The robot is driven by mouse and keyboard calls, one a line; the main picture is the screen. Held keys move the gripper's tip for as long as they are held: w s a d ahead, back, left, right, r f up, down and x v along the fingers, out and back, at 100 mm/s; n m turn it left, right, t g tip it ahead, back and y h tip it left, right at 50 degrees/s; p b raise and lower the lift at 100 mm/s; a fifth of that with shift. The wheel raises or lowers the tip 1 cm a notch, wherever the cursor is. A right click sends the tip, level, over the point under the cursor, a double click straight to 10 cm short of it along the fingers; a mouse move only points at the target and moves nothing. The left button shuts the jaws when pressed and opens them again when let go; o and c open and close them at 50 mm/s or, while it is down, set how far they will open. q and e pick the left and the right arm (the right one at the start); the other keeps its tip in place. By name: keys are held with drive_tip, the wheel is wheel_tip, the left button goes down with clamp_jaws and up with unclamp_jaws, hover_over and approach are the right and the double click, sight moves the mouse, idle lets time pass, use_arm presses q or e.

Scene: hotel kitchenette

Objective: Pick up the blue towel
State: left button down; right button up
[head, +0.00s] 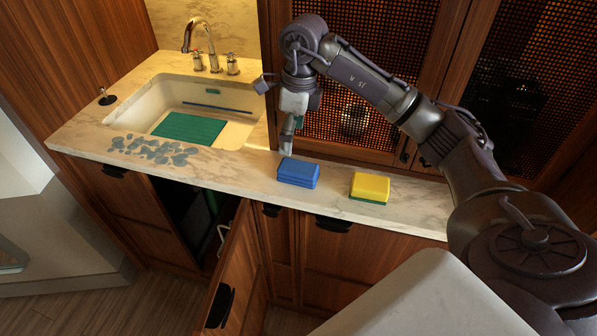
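The blue towel (298,173) lies folded in a small stack on the marble counter, right of the sink. My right gripper (287,148) points down just above and behind the towel's upper left edge. Its fingers are small and seen edge-on, so I cannot tell if they are open or shut, or if they touch the towel. My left gripper is not in view.
A yellow sponge (370,187) with a green underside lies right of the towel. The sink (240,132) holds a green mat (188,129). Grey pebble-like patches (152,150) mark the counter's left front. A lower cabinet door (238,270) stands open.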

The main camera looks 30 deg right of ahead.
sight(302, 168)
drive_tip(key=shift+h, duration=0.7)
drive_tip(key=d+f, duration=0.1)
drive_tip(key=f, duration=0.1)
drive_tip(key=d+f+p, duration=0.1)
drive_tip(key=f, duration=0.1)
drive_tip(key=d+f, duration=0.1)
drive_tip(key=f, duration=0.2)
drive_tip(key=shift+s+d+p, duration=0.1)
drive_tip(key=shift+s+p, duration=0.2)
drive_tip(key=shift+a+f+p, duration=0.2)
drive_tip(key=shift+f+p, duration=0.2)
drive_tip(key=shift+f, duration=0.2)
wheel_tip(302, 168, down, 4)
drive_tip(key=shift+w+a+r+p, duration=0.15)
drive_tip(key=shift+r+p, duration=0.05)
drive_tip(key=shift+p, duration=0.55)
drive_tip(key=shift+f, duration=0.4)
drive_tip(key=shift+c, duration=0.2)
